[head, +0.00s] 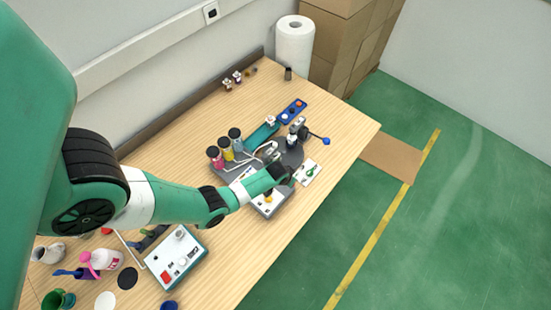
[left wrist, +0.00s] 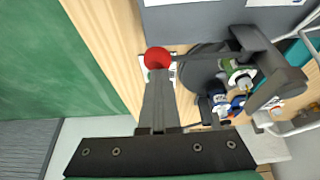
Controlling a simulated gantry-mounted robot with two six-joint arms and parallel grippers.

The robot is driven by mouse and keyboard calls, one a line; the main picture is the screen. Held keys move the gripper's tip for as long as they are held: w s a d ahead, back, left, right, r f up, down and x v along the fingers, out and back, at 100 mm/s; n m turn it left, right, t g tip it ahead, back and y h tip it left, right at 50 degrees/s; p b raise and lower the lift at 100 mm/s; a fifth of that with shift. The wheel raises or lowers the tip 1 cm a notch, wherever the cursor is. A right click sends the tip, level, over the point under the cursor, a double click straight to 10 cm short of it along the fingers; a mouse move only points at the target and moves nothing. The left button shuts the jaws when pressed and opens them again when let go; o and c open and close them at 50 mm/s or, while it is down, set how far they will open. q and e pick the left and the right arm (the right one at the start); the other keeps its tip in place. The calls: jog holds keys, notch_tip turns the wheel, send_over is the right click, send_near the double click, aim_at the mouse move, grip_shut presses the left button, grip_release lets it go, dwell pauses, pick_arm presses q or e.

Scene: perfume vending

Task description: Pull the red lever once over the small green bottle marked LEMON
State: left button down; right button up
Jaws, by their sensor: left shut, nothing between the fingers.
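The red ball knob (left wrist: 158,58) of the lever shows in the left wrist view, on a dark rod running right to a dark dispenser head (left wrist: 262,58). My left gripper (left wrist: 158,76) is shut and empty, its fingertips right at the near edge of the knob; I cannot tell whether they touch. A small green bottle (left wrist: 236,72) with a pale label stands beside the dispenser head; its label cannot be read. In the head view my left gripper (head: 289,176) is over the right part of the dispenser and hides the red knob. My right gripper is not in view.
A lever with a blue ball (head: 326,141) sticks out at the back right. A white card (head: 307,173) with a green mark lies near the table's right edge. Pink, yellow and blue-grey bottles (head: 227,151) stand left of the dispenser. A control box (head: 176,256) stands nearer.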

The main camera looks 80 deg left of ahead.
pick_arm(q)
jog(key=shift+f+b, duration=0.95)
jog(key=shift+f, duration=0.2)
jog(key=shift+r, duration=0.1)
notch_tip(320, 180, up, 9)
jog(key=p, duration=0.8)
jog(key=shift+p, duration=0.35)
dwell(0.4)
